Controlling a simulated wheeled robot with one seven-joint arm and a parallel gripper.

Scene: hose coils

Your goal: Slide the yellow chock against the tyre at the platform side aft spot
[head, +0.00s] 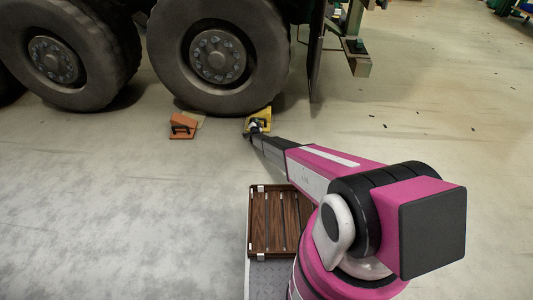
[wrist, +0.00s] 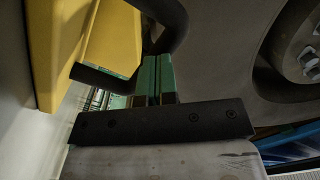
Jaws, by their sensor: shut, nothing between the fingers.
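The yellow chock (head: 262,117) stands on the floor at the lower right of the nearer tyre (head: 205,58), close to its tread. Whether they touch is unclear in the head view. My gripper (head: 252,129) is low beside the chock's near side. In the wrist view the chock (wrist: 112,42) fills the upper left, with a dark handle bar beside the fingers. My gripper's green fingertips (wrist: 157,72) are together with nothing between them. The tyre (wrist: 235,45) shows as a dark surface at the right. Whether the fingers touch the handle is unclear.
An orange chock (head: 183,126) with a dark handle lies on the floor left of the yellow one. A second tyre (head: 65,52) stands further left. A slatted wooden tray (head: 252,222) is beside my arm's base.

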